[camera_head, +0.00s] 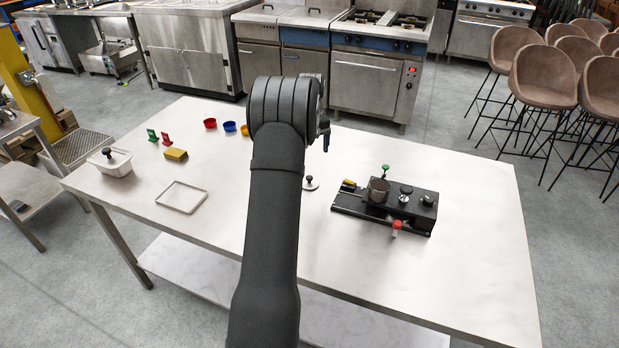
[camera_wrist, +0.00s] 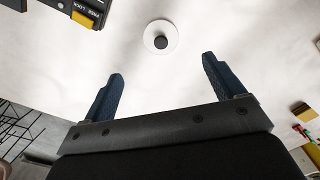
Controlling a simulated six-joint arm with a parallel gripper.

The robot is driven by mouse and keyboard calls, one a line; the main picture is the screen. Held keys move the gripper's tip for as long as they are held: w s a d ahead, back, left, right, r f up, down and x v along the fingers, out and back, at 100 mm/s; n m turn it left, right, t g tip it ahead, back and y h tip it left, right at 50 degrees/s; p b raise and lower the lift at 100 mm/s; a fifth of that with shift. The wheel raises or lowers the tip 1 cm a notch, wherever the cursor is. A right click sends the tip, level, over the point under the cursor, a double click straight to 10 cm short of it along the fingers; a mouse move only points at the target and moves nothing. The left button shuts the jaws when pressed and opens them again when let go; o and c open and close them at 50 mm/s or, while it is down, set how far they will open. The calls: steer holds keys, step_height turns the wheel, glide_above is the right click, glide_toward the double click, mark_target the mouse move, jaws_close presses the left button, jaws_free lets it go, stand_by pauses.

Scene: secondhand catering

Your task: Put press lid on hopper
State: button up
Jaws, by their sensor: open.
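The press lid (camera_head: 310,184) is a small white disc with a black knob, lying on the table just right of my arm in the head view. It also shows in the wrist view as a white disc (camera_wrist: 172,29), beyond the fingertips and between their lines. My gripper (camera_wrist: 163,67) is open and empty, above the table and apart from the lid. In the head view my arm hides most of it; a blue finger shows.
The press has a red knob (camera_head: 397,225), a green knob (camera_head: 385,168) and a yellow piece (camera_head: 348,184). The table's right side is clear.

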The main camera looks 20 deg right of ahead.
steer(key=a+r+m+h, duration=0.4)
steer(key=a+m, duration=0.4)
steer(key=m, duration=1)
steer(key=x, duration=1.2)
steer(key=shift+w+d+f, duration=0.1)
steer(key=shift+w+d, duration=0.05)
steer(key=shift+w, duration=0.25)
steer(key=shift+h, duration=0.3)
steer(key=shift+d+x, duration=0.2)
steer(key=shift+x, duration=2.45)
steer(key=c, duration=1.2)
